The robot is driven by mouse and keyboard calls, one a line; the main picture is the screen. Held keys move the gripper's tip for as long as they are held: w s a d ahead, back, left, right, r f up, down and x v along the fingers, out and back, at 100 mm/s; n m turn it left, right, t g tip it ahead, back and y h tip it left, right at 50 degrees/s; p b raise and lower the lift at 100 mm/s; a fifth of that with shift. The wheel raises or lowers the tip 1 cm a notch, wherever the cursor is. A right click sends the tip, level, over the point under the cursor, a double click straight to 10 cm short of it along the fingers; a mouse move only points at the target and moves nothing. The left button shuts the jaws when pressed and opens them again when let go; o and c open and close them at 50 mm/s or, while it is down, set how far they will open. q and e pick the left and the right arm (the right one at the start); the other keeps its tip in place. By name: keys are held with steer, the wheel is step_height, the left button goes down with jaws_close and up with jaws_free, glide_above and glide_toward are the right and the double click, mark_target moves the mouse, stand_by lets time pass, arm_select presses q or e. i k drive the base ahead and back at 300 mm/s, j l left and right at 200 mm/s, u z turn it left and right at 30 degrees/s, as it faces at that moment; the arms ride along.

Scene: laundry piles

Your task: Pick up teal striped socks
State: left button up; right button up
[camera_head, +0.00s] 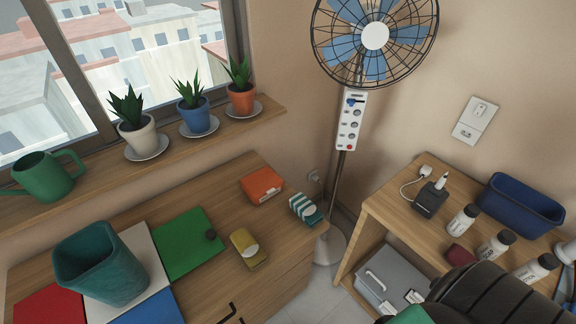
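The teal striped socks (305,208) are a small folded bundle with teal and white bands. They lie on the right end of the wooden dresser top (215,195), close to its edge. Nothing touches or covers them. Neither of my grippers is in view.
An orange folded bundle (262,186) and a yellow one (248,249) lie near the socks. Coloured squares and a teal bin (101,264) are at left. A fan (375,37) stands behind. At right is a shelf with bottles (462,220). A dark ribbed shape fills the lower right.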

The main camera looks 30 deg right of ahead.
mark_target(305, 209)
steer(key=z, duration=1)
steer(key=l, duration=0.25)
steer(key=k+l+z, duration=0.15)
steer(key=l, duration=0.1)
